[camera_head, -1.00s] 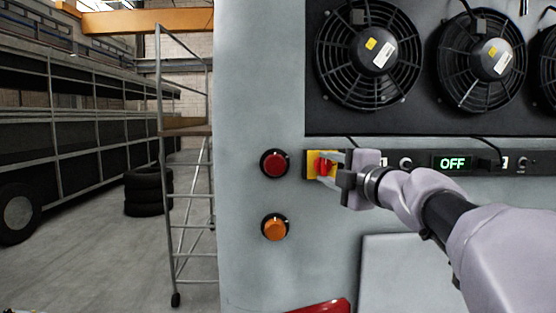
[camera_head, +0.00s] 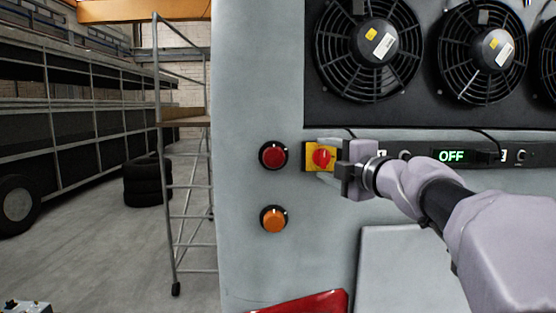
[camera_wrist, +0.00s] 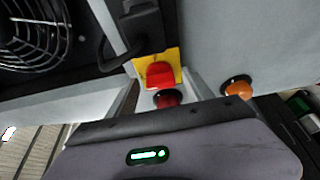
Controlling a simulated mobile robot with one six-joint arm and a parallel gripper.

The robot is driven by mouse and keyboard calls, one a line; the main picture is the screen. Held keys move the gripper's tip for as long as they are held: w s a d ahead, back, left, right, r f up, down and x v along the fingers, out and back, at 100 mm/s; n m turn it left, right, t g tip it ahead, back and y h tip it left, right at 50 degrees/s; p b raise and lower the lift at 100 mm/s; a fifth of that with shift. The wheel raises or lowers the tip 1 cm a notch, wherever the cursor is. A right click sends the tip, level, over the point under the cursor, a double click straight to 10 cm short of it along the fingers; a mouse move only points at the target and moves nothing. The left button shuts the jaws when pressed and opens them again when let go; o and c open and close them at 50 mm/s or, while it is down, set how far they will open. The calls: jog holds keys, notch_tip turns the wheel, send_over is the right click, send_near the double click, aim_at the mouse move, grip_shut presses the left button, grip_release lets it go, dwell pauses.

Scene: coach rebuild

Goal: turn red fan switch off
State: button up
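The red fan switch (camera_head: 322,157) is a red rotary knob on a square yellow plate, on the grey panel below the fans. Its red handle also shows in the wrist view (camera_wrist: 158,75), in front of the yellow plate (camera_wrist: 173,57). My gripper (camera_head: 332,162) is just right of the knob in the head view. In the wrist view its pale fingers are spread apart, one on each side of the knob's line, with nothing held between them. The knob looks clear of the fingers. A display (camera_head: 451,156) to the right reads OFF in green.
A red round button (camera_head: 273,155) and an orange one (camera_head: 273,219) sit left of the switch. Black fans (camera_head: 369,50) are above. A red part (camera_head: 305,303) juts out below. A wheeled ladder (camera_head: 185,190) and stacked tyres (camera_head: 146,182) stand left, on open floor.

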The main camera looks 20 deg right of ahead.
jog(key=s+d+b, duration=0.2)
jog(key=s+b, duration=0.2)
jog(key=s, duration=1.3)
jog(key=shift+s, duration=0.2)
